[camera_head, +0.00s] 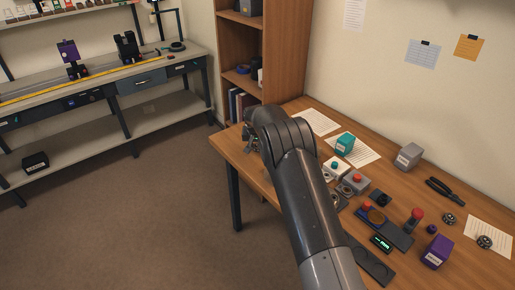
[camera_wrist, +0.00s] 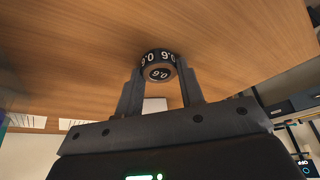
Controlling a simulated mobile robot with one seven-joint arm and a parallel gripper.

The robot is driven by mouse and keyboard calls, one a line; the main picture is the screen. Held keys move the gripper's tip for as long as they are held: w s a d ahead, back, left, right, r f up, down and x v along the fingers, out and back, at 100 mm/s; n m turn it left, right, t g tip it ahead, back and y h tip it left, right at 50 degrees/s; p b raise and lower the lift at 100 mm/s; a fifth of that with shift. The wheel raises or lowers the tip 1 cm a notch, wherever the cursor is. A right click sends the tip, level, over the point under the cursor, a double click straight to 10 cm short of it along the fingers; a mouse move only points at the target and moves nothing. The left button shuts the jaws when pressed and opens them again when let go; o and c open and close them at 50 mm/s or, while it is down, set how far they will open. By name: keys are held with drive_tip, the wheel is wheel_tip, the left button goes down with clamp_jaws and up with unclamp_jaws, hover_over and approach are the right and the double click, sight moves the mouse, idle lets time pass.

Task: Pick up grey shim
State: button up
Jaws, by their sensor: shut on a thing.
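A dark grey round shim (camera_wrist: 158,57) with white number marks on its rim and face sits between my fingertips in the wrist view. The marks appear upside down, and that whole view is inverted. My gripper (camera_wrist: 160,78) is shut on the shim, with a finger on each side. Wood tabletop shows behind it; I cannot tell whether the shim touches the table. In the head view my gripper (camera_head: 250,138) is at the far left end of the wooden desk, mostly hidden by my arm. The shim cannot be made out there.
The wooden desk (camera_head: 232,150) holds a teal box (camera_head: 345,144), a grey box (camera_head: 409,155), a purple box (camera_head: 436,251), pliers (camera_head: 445,190), button blocks and a dark tray (camera_head: 371,264). A bookshelf (camera_head: 292,50) stands behind the desk's left end. Floor is clear to the left.

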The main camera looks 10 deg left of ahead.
sight(257, 146)
drive_tip(key=shift+r, duration=0.1)
drive_tip(key=shift+r, duration=0.6)
wheel_tip(257, 146, up, 3)
drive_tip(key=shift+f, duration=0.1)
drive_tip(key=s+d+r, duration=0.2)
drive_tip(key=d+r, duration=0.4)
drive_tip(key=d, duration=0.5)
drive_tip(key=shift+s+d+r, duration=0.3)
drive_tip(key=shift+s+r, duration=0.05)
drive_tip(key=shift+r, duration=0.05)
